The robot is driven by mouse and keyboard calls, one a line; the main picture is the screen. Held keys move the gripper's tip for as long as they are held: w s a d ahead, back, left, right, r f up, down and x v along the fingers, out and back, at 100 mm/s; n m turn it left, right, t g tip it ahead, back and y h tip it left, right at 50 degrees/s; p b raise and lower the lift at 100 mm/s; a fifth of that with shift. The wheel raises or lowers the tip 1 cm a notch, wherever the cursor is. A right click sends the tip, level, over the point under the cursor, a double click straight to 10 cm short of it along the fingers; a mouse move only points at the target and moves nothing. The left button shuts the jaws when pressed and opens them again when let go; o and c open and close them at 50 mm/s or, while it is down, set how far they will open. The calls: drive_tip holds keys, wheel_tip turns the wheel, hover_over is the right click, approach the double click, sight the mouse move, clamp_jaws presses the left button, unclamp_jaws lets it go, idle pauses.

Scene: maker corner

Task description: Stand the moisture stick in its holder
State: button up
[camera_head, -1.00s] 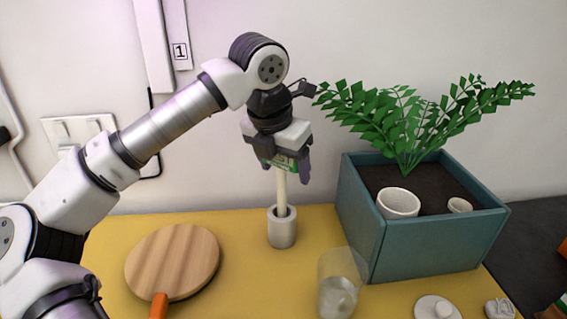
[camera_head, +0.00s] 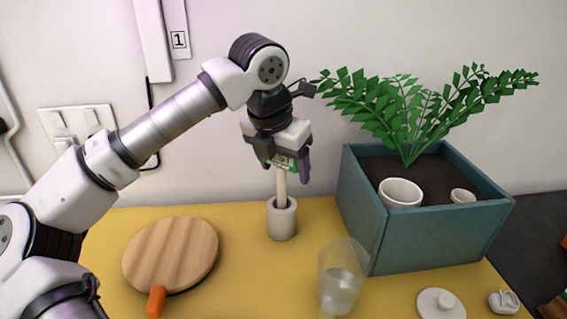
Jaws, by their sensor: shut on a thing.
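The moisture stick (camera_head: 282,184) has a pale shaft and a green head. It stands upright, with its lower end inside the mouth of its holder (camera_head: 282,220), a light grey cylinder on the yellow table. How deep the shaft sits is hidden by the holder's wall. My gripper (camera_head: 285,168) is above the holder, pointing down, and is shut on the green head of the stick.
A teal planter (camera_head: 425,238) with a leafy plant and two white cups stands to the right. A clear glass (camera_head: 341,285) is in front of it. A round wooden board (camera_head: 172,252) with an orange-handled thing (camera_head: 156,301) lies left. White lidded pieces (camera_head: 441,304) sit front right.

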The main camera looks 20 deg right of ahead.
drive_tip(key=o, duration=1.1)
drive_tip(key=shift+o, duration=0.8)
drive_tip(key=shift+r, duration=0.1)
drive_tip(key=shift+r+p, duration=3.25)
drive_tip(key=shift+r, duration=1.2)
drive_tip(key=shift+f, duration=0.1)
